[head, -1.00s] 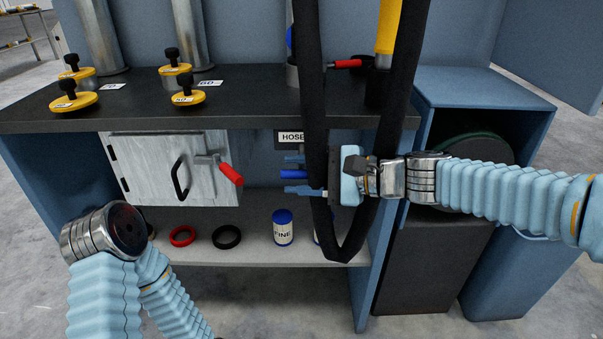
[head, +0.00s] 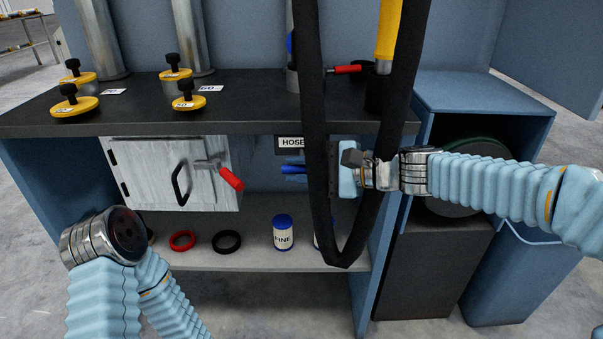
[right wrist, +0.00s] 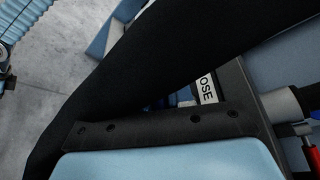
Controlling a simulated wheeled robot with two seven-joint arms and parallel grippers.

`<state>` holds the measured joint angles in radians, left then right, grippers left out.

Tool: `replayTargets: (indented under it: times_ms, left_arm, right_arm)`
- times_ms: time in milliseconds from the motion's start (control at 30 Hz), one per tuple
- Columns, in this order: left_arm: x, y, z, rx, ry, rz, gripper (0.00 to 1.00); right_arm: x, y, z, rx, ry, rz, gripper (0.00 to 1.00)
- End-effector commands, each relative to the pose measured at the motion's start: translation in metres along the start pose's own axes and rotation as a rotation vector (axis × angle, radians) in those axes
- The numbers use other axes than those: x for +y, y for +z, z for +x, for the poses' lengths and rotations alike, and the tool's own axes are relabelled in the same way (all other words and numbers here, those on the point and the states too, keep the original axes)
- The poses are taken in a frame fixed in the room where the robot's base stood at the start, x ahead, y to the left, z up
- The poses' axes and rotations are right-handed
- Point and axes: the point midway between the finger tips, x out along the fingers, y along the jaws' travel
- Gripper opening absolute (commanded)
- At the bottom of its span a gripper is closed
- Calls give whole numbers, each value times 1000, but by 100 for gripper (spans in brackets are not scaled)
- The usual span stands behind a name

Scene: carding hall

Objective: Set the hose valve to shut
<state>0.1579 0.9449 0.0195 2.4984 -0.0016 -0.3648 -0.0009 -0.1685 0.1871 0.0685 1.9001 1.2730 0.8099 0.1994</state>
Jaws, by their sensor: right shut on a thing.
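The HOSE label (head: 291,142) sits below the front edge of the bench top. Which way the valve is set cannot be told. The hanging black hose (head: 316,110) crosses in front of the gripper body and hides part of it. In the right wrist view, the hose (right wrist: 150,60) and the gripper body cover most of the valve, with part of the HOSE label (right wrist: 207,88) showing. My left wrist shows low on the left; its fingers do not show.
A pale cabinet door with a red lever (head: 231,178) is left of the valve. The shelf below holds a red ring (head: 182,240), a black ring (head: 227,240) and a FINE jar (head: 283,233). Yellow weights (head: 75,107) stand on the bench. A dark bin is at the right.

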Motion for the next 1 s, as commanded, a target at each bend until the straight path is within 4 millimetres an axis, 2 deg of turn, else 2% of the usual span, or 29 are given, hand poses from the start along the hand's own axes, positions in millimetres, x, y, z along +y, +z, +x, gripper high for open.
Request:
replayTargets:
  times_ms: [100,133,267,533,667,767,1000]
  left_arm:
    - [0,0,0,0,0,0,68]
    - [0,0,0,0,0,0,68]
    - [0,0,0,0,0,0,68]
    - [0,0,0,0,0,0,68]
    - [0,0,1,0,0,0,68]
    - [-1,0,1,0,0,0,68]
    - [-2,0,3,1,-1,-1,68]
  right_arm:
    - [0,0,0,2,0,0,0]
    - [0,0,0,2,0,0,25]
    - [0,0,0,1,0,0,43]
    - [0,0,-1,1,0,0,43]
    - [0,0,-11,2,-2,-2,43]
    - [0,0,-30,3,-3,-2,43]
    - [0,-1,-89,6,-3,-2,43]
